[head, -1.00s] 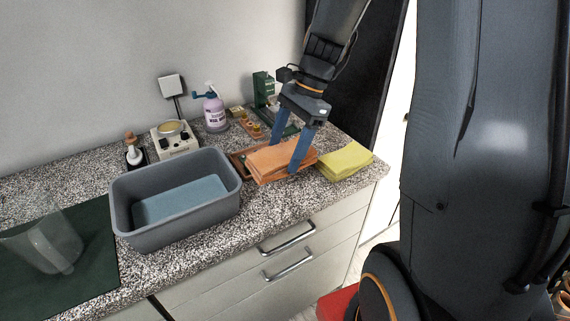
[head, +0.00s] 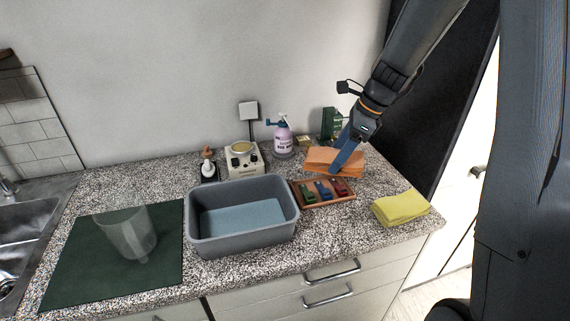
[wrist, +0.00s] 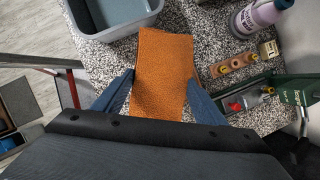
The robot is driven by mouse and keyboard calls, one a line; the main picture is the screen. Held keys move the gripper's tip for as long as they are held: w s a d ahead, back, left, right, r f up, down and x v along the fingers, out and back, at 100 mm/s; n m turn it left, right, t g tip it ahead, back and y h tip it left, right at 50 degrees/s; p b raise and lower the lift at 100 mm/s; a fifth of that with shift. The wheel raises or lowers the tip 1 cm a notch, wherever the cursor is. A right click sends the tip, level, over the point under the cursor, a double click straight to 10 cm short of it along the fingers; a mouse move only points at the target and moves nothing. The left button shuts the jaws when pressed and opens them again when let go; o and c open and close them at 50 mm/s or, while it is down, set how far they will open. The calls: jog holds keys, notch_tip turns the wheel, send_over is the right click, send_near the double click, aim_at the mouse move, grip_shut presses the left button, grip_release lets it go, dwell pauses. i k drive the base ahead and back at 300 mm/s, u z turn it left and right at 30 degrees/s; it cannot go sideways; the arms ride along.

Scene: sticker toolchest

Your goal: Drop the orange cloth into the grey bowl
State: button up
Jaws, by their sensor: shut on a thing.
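The orange cloth (head: 318,157) is folded flat. My gripper (head: 338,167) is shut on it, and it shows between the two blue fingers in the wrist view (wrist: 162,62). In the head view the cloth appears behind the wooden tray, seemingly lifted off the counter. The grey bowl (head: 245,244) is a deep rectangular tub with a bluish floor, and it looks empty. It stands on the counter to the left of my gripper. Its corner shows at the top left of the wrist view (wrist: 75,20).
A wooden tray (head: 325,204) with several coloured items sits right of the bowl. A yellow cloth (head: 401,208) lies near the counter's right edge. A spray bottle (head: 283,138) and a cream appliance (head: 243,163) stand behind. A clear container (head: 130,232) is on the dark green mat (head: 75,275).

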aim_at(251, 226)
jog(key=k, duration=1)
jog(key=z, duration=1.35)
jog(key=i, duration=0.8)
jog(key=u, duration=2.45)
jog(key=i, duration=0.5)
jog(key=u, duration=0.05)
